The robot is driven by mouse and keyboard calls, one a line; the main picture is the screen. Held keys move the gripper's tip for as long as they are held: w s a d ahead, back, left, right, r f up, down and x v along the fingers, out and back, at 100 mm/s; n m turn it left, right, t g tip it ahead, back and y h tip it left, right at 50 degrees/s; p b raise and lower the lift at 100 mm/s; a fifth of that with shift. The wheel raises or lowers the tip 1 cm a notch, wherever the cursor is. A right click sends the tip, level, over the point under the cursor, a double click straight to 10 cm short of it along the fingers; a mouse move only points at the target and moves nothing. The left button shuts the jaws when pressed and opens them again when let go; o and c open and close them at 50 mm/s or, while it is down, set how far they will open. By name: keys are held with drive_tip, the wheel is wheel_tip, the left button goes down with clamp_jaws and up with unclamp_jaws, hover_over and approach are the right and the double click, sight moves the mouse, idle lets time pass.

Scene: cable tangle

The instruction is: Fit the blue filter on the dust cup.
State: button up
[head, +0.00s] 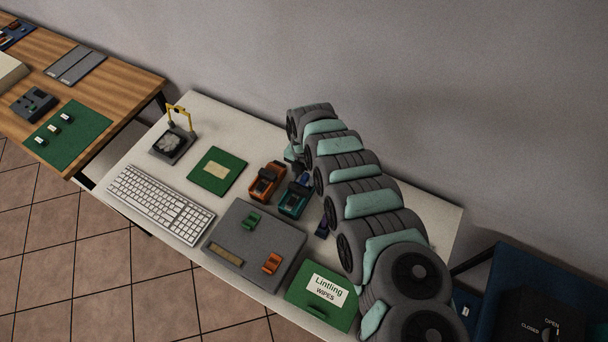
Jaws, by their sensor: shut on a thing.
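My arm reaches in from the lower right, and my gripper (301,171) points down over the back of the white table. It is shut on a small dark blue piece (305,179), which looks like the blue filter; the arm hides much of the fingers. Just below and left of it stands a teal cup-like body (294,201), with a similar orange one (267,181) to its left. Which of them is the dust cup is not clear from the picture. A blue-purple part (322,227) lies to the right of the teal body, beside my arm.
A grey mat (270,236) holds a green (251,222) and an orange (271,263) piece. A wooden table stands left.

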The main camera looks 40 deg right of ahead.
drive_tip(key=o, duration=1.4)
drive_tip(key=shift+r, duration=0.2)
drive_tip(key=shift+r+p, duration=0.85)
drive_tip(key=shift+p, duration=0.05)
drive_tip(key=shift+r+p, duration=2.1)
drive_tip(key=shift+r, duration=0.45)
